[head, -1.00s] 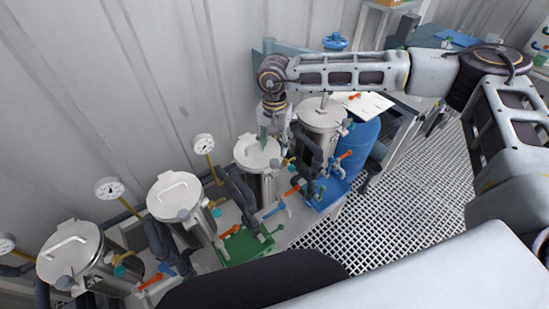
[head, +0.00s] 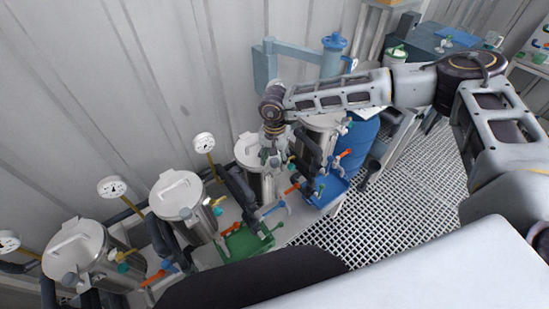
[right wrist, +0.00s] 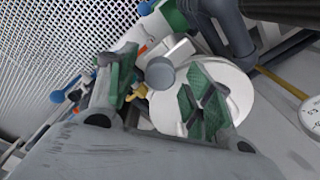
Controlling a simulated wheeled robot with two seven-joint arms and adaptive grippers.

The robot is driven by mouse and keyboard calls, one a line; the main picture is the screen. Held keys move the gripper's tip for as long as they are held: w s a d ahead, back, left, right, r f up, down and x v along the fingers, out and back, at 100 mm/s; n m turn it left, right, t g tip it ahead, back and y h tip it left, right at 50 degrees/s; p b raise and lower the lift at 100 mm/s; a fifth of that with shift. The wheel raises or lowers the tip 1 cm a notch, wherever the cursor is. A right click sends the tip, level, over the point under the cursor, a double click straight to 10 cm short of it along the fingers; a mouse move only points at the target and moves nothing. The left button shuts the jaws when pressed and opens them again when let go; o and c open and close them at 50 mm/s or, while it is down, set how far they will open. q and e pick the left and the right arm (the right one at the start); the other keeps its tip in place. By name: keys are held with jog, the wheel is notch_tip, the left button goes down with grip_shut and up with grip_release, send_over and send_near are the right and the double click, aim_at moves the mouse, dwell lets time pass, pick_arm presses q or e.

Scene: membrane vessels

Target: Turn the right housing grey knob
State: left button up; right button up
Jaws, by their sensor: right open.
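Several silver housings with white lids stand in a row along the wall. My right gripper (head: 273,156) is open and points down at the front rim of the housing (head: 250,150) second from the right. In the right wrist view a round grey knob (right wrist: 160,73) shows between the two green-padded fingers (right wrist: 158,82), beside that housing's white lid (right wrist: 222,88). I cannot tell whether the fingers touch the knob. The rightmost housing (head: 318,128) is partly hidden behind my right arm. My left gripper is not in view.
Gauges (head: 204,143) on yellow stems and dark pipes stand close around the housings. Coloured valve handles sit in front, by a green tray (head: 240,243) and a blue tray (head: 328,192). A blue barrel (head: 360,140) stands at the right.

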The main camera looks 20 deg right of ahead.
jog(key=shift+c, duration=0.4)
jog(key=c, duration=0.9)
jog(key=shift+c, duration=0.2)
